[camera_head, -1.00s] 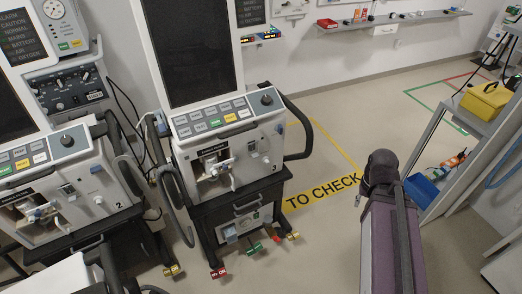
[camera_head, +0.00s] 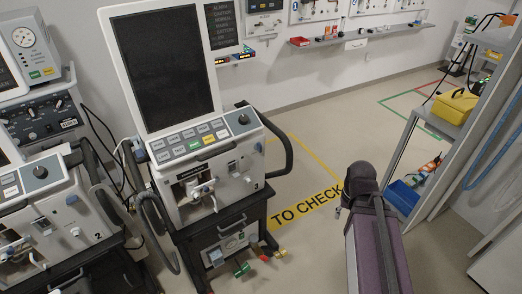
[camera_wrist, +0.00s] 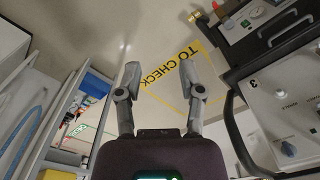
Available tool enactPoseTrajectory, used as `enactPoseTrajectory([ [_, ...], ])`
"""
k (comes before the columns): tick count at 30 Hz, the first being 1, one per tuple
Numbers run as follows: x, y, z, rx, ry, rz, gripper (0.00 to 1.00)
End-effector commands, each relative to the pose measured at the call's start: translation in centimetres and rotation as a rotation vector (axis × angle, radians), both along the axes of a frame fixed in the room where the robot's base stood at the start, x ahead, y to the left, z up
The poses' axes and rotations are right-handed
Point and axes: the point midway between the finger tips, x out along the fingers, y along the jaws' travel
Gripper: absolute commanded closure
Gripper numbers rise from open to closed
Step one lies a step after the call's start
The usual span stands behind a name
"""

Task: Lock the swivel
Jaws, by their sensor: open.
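The ventilator (camera_head: 247,180) marked 3 stands on a black wheeled cart (camera_head: 212,228), left of my arm in the head view. A green pedal (camera_head: 242,269), a red pedal (camera_head: 263,257) and a yellow pedal (camera_head: 281,253) show low at its base. The cart's front left foot is out of this view. In the wrist view the same ventilator (camera_wrist: 271,113) appears upside down at the right, with a brass-yellow pedal (camera_wrist: 196,16) at the top. My gripper (camera_wrist: 163,82) is open and empty, its fingers apart above the floor. It touches nothing. I cannot tell which part is the swivel.
A second ventilator (camera_head: 60,220) stands close at the left. The floor label TO CHECK (camera_head: 306,205) lies right of the cart. A shelf unit (camera_head: 462,130) with a yellow case (camera_head: 456,106) and blue bin (camera_head: 403,196) stands right. Open floor (camera_head: 340,145) lies between.

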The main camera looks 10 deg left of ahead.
Motion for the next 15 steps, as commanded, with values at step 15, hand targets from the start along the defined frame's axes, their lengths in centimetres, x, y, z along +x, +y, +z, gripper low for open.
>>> enactPoseTrajectory([
  [15, 6.0, 9.8, -3.8, 0.457, -0.156, -0.401, 0.47],
])
